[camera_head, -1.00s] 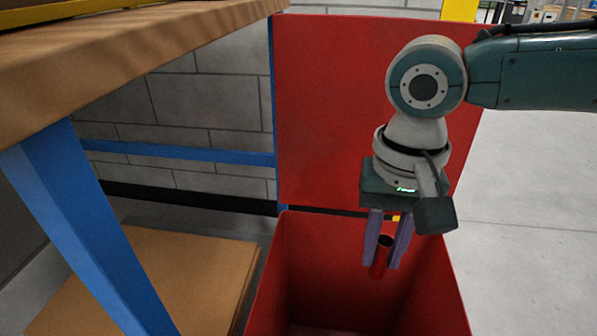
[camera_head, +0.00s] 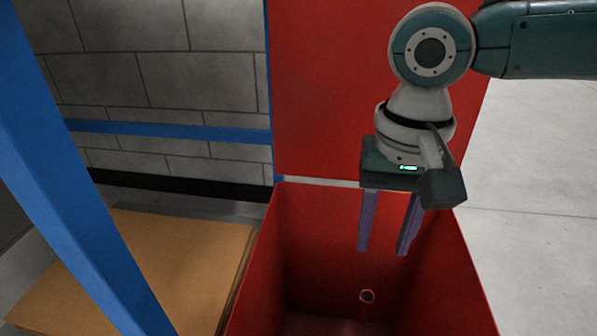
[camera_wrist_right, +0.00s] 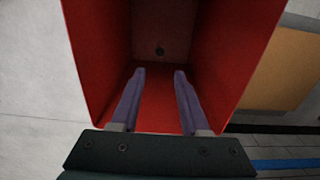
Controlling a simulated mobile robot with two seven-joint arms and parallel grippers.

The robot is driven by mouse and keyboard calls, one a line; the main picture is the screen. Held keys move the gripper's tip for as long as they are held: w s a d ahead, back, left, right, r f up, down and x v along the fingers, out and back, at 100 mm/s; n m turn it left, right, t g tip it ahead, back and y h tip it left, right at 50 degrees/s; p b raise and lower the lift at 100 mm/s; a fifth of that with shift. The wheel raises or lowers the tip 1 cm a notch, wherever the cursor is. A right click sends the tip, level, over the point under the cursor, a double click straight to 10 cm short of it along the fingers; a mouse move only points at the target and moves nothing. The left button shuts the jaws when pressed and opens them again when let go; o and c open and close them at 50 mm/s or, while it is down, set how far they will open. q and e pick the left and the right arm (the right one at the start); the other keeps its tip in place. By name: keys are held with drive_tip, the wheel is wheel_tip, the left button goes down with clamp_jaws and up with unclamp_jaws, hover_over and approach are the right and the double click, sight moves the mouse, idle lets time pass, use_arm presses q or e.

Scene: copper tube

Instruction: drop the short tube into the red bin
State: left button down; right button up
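The short tube (camera_head: 367,297) is inside the red bin, below my right gripper and apart from it. Its round open end faces up in the head view; it looks reddish in the bin's shade. In the right wrist view the tube (camera_wrist_right: 159,51) is a small dark ring deep in the bin. The red bin (camera_head: 462,285) stands open, with its red lid or back panel (camera_head: 325,95) upright behind it. My right gripper (camera_head: 383,249) is open and empty over the bin opening; its fingers also show apart in the right wrist view (camera_wrist_right: 159,72). My left gripper is not in view.
A blue table leg (camera_head: 70,170) stands at the left. A low brown board (camera_head: 150,265) lies left of the bin. A grey block wall (camera_head: 165,75) is behind, and open grey floor (camera_head: 545,200) lies to the right.

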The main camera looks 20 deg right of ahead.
drive_tip(key=shift+o, duration=1)
wheel_tip(320, 180, up, 10)
drive_tip(key=p, duration=0.5)
drive_tip(key=shift+p, duration=0.3)
